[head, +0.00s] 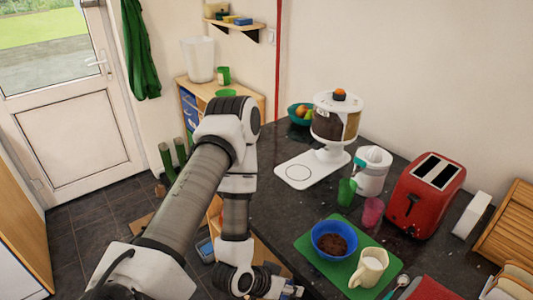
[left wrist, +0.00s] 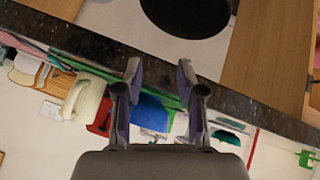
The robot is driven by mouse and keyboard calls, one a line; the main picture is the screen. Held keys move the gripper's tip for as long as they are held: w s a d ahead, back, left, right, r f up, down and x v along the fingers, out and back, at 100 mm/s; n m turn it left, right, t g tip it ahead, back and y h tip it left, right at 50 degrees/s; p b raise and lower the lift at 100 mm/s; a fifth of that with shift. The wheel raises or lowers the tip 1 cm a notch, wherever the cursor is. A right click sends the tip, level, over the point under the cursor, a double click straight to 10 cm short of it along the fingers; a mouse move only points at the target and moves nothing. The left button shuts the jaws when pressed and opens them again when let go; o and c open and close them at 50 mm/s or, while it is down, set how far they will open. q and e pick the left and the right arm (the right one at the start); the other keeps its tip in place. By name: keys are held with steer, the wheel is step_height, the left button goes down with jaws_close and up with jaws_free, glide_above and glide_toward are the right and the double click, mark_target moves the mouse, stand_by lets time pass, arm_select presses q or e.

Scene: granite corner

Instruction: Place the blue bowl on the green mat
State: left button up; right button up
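The blue bowl (head: 334,240), with something dark brown inside, sits upright on the green mat (head: 312,262) on the dark counter. A cream jug (head: 369,268) stands on the same mat, to the right of the bowl. My left gripper (head: 292,292) is at the bottom of the head view, beside the counter's front edge and apart from the bowl. In the left wrist view its two fingers (left wrist: 160,78) are spread with nothing between them. The blue bowl (left wrist: 150,112) shows beyond them, partly hidden by a finger. My right gripper is not in view.
A green cup (head: 346,192) and a pink cup (head: 372,211) stand behind the mat. A white juicer (head: 373,171), a red toaster (head: 427,193) and a white scale-like board (head: 298,171) are farther back. The counter left of the mat is clear.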

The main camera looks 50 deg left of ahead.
arm_select(q)
steer(key=s+d+f+m+g+y, duration=0.1)
steer(key=s+d+f+g+y, duration=0.1)
steer(key=s+f+g, duration=0.6)
steer(key=s+d, duration=0.1)
steer(key=s, duration=0.4)
steer(key=shift+d+m, duration=0.2)
steer(key=shift+m, duration=0.2)
steer(key=shift+w, duration=0.15)
steer(key=shift+d+r, duration=0.1)
steer(key=shift+d, duration=0.05)
